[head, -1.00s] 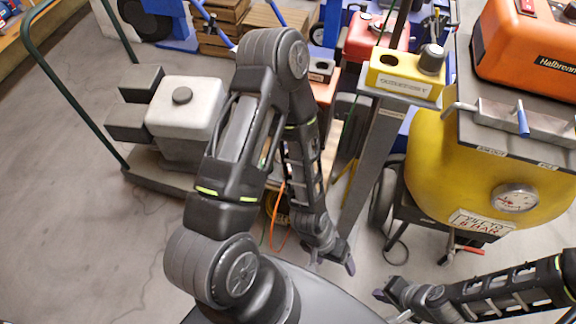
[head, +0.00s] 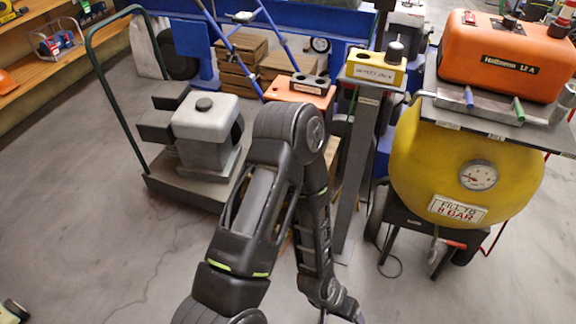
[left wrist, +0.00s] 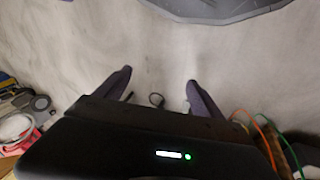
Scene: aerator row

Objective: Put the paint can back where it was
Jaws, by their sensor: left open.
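I cannot make out the paint can in either view. My left arm comes up the middle of the head view, and its gripper (head: 342,312) is at the bottom edge, partly cut off. My right gripper is out of view.
A cart (head: 180,190) carrying a grey machine (head: 204,130) stands left of my arm. A grey post (head: 354,170) bears a yellow box (head: 376,70). A yellow tank (head: 420,165) with a gauge stands right. Orange and green cables (left wrist: 262,130) lie nearby.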

